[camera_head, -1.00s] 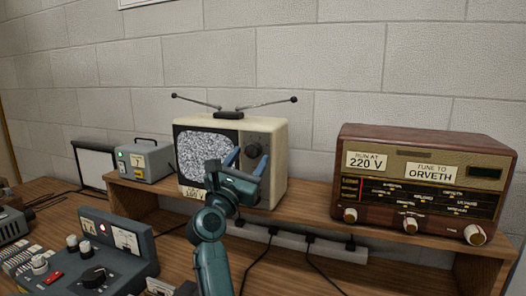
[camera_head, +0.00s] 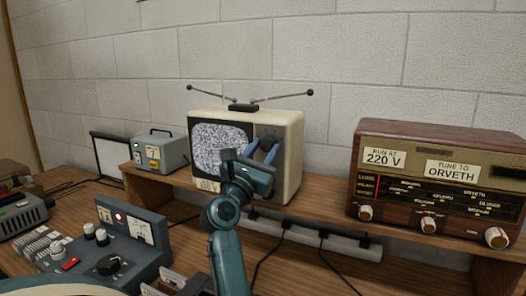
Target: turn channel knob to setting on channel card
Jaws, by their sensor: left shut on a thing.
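A cream television (camera_head: 289,170) with a static-filled screen (camera_head: 219,147) stands on the wooden shelf. Its dark control panel is on the right of the screen. My left gripper (camera_head: 266,147) is in front of this panel, with its blue fingers shut on the channel knob. The fingers hide most of the knob, so its pointer and setting cannot be read. A pale card (camera_head: 207,185) reading about 160 V is at the television's lower left. No card that I can clearly read as a channel card shows. My right gripper is not in view.
A brown radio (camera_head: 437,180) stands at the right of the shelf, and a grey box (camera_head: 160,153) at the left. A control console (camera_head: 90,264) is on the lower bench. Two thin antennas (camera_head: 280,98) rise above the television. A power strip (camera_head: 322,241) with cables lies below.

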